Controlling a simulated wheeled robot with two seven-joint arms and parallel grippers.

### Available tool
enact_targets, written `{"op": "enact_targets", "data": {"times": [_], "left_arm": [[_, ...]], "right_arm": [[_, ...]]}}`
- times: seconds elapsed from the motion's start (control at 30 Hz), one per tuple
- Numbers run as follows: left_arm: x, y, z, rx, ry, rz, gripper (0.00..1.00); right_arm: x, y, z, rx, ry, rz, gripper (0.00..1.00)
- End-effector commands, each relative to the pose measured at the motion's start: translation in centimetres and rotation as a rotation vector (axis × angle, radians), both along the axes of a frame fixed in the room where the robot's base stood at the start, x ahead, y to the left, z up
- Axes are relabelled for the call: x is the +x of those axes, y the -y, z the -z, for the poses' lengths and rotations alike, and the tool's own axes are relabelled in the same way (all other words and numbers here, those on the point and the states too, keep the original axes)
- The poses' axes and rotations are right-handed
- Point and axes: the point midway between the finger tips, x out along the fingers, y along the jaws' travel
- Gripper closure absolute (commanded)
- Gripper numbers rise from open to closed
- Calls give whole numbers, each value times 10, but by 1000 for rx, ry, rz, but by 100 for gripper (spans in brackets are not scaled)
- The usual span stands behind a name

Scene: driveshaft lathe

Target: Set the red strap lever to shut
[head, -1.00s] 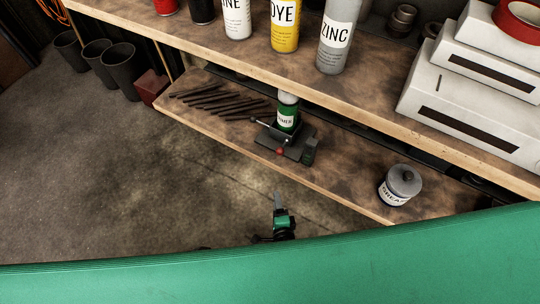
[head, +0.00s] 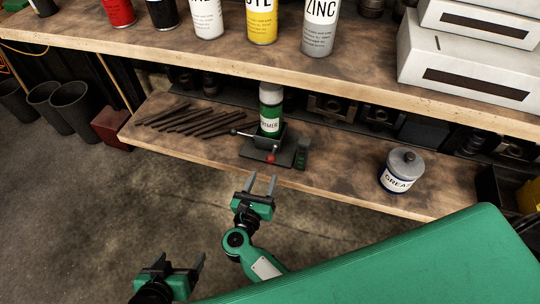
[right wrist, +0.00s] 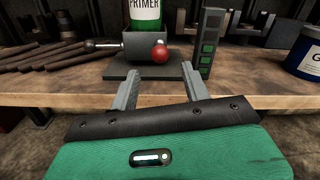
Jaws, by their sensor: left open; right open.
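A dark grey clamp fixture (head: 253,151) stands on the lower wooden shelf and holds a green and white PRIMER can (head: 270,112) upright. The red ball knob (head: 271,158) of the strap lever is at the fixture's front; it also shows in the right wrist view (right wrist: 160,54). My left gripper (head: 180,258) is open and empty, lower left, over the floor.
A grey block with green buttons (right wrist: 207,45) stands right of the knob. Several dark rods (head: 190,120) lie left of the fixture. A GREASE tub (head: 402,172) stands to the right. The upper shelf (head: 200,52) overhangs behind.

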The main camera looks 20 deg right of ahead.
Motion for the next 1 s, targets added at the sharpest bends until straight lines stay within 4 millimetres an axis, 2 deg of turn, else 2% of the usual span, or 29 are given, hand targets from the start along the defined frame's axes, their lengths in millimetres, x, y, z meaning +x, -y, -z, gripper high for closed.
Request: {"op": "enact_targets", "data": {"times": [0.03, 0.2, 0.4, 0.6, 0.9, 1.0], "left_arm": [[0, 0, 0, 1, -1, -1, 17], [0, -1, 0, 2, -3, -1, 17], [0, 0, 0, 1, 0, -1, 17], [1, 0, 0, -2, 3, 0, 17], [1, 1, 1, -2, 3, 0, 17], [1, 1, 1, -2, 3, 0, 17]], "right_arm": [[11, 7, -1, -2, 3, 0, 52], [41, 28, -1, -3, 3, 0, 52], [69, 46, 0, -3, 1, -2, 52], [81, 54, 0, -2, 0, -1, 52], [82, 55, 0, -2, -1, -1, 52], [82, 55, 0, -2, 0, -1, 72]]}}
